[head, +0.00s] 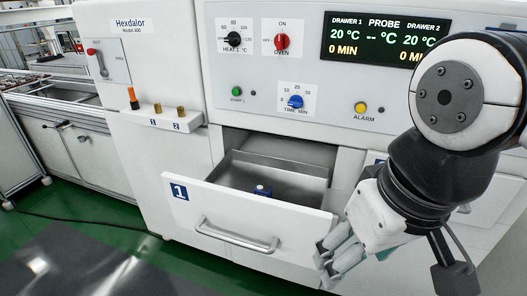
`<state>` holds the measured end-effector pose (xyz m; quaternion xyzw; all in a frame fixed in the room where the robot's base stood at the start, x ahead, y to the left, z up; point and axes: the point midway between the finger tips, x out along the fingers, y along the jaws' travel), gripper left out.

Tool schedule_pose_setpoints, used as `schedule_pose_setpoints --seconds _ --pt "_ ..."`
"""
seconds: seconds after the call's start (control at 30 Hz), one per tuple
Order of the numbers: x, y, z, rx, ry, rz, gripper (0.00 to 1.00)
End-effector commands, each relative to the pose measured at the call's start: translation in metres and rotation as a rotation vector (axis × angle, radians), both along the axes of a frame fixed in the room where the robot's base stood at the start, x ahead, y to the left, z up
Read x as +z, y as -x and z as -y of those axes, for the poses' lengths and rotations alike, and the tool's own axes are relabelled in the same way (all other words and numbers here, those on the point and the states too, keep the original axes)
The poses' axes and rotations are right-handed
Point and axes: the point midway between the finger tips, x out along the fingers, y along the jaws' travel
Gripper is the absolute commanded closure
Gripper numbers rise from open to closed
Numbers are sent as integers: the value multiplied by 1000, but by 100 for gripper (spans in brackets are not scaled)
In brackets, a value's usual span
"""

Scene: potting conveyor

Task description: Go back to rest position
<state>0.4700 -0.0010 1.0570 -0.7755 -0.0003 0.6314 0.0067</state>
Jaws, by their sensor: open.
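My gripper (338,262) is at the lower right of the head view, fingers pointing down and left, open, with nothing seen between them. It is beside the right end of the front of drawer 1 (185,208); I cannot tell whether it touches. Drawer 1 is pulled out, with a metal handle (236,236) on its front. A small blue object (262,190) shows inside the drawer, partly hidden by the front panel. My arm hides part of the panel on the right.
The white oven panel (300,75) has knobs, an orange-yellow alarm button (361,107) and a display (386,38) reading 20 °C and 0 MIN. An orange-and-black piece (133,99) and two brass-coloured pieces stand on a ledge. A conveyor (48,95) is at left. Green floor (110,206) lies in front.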

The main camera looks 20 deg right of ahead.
Motion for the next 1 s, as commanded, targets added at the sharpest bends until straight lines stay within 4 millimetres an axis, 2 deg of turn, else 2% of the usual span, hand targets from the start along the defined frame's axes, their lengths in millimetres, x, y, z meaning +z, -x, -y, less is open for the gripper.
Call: schedule_pose_setpoints --seconds 0.13,0.23,0.5,0.6,0.73,1.0 --pt "1 0 0 2 1 2 37" --pt "12 0 0 3 3 15 37" --pt "71 1 2 5 12 108 37" --pt "86 1 2 6 16 137 37" --pt "95 0 3 6 17 158 37" --pt "94 -1 3 6 18 162 37"
